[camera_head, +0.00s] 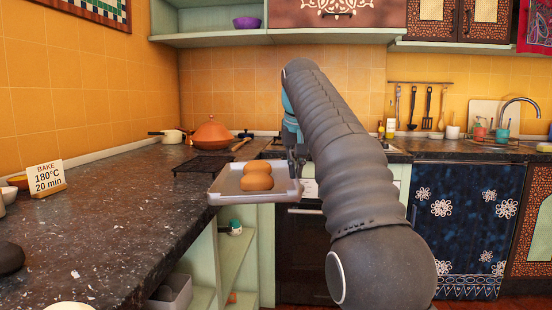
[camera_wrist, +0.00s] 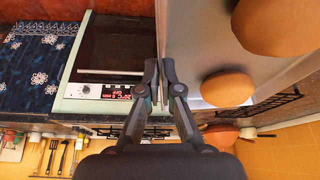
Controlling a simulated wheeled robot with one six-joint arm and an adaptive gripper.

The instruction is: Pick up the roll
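Two brown rolls lie in a pale shallow tray (camera_head: 250,199) in the head view: the front roll (camera_head: 257,182) and the rear roll (camera_head: 258,169). The tray is by the counter corner, partly over the gap in front of the oven. My gripper (camera_head: 296,165) is at the tray's right edge, not on a roll. In the wrist view my gripper (camera_wrist: 159,72) has its fingers close together on either side of the tray rim, shut on it.
A dark stone counter (camera_head: 110,215) fills the left, with a black rack (camera_head: 195,166), a terracotta pot (camera_head: 211,134) and a bake sign (camera_head: 46,178). The oven (camera_wrist: 115,50) is beside the tray. Open shelves (camera_head: 232,255) are below the counter.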

